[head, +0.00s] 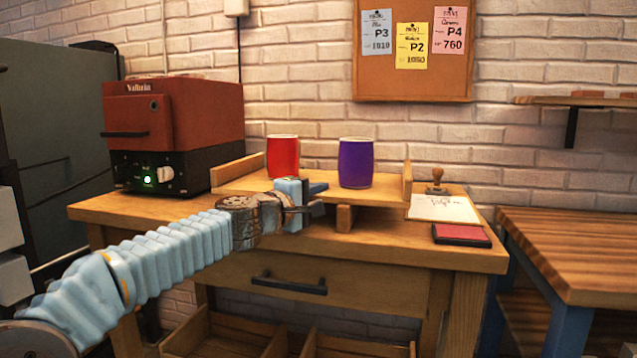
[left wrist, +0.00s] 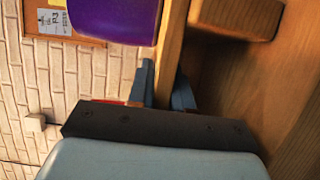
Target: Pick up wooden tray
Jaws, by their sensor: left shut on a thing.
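The wooden tray (head: 318,178) is above the back of the wooden workbench, with a raised strip at each end and a block under its front. A red cup (head: 283,156) and a purple cup (head: 356,163) stand upright on it. My left gripper (head: 317,197) reaches in from the left and is shut on the tray's front edge. In the left wrist view its fingers (left wrist: 167,88) are on either side of the tray edge (left wrist: 172,42), near the purple cup (left wrist: 115,15). I cannot tell whether the tray is clear of the bench. My right gripper is not in view.
A red and black kiln (head: 175,130) stands left of the tray. A stamp (head: 437,182), a paper (head: 443,208) and a red ink pad (head: 461,235) lie to the right. The bench's front (head: 400,248) is clear. A brick wall is behind.

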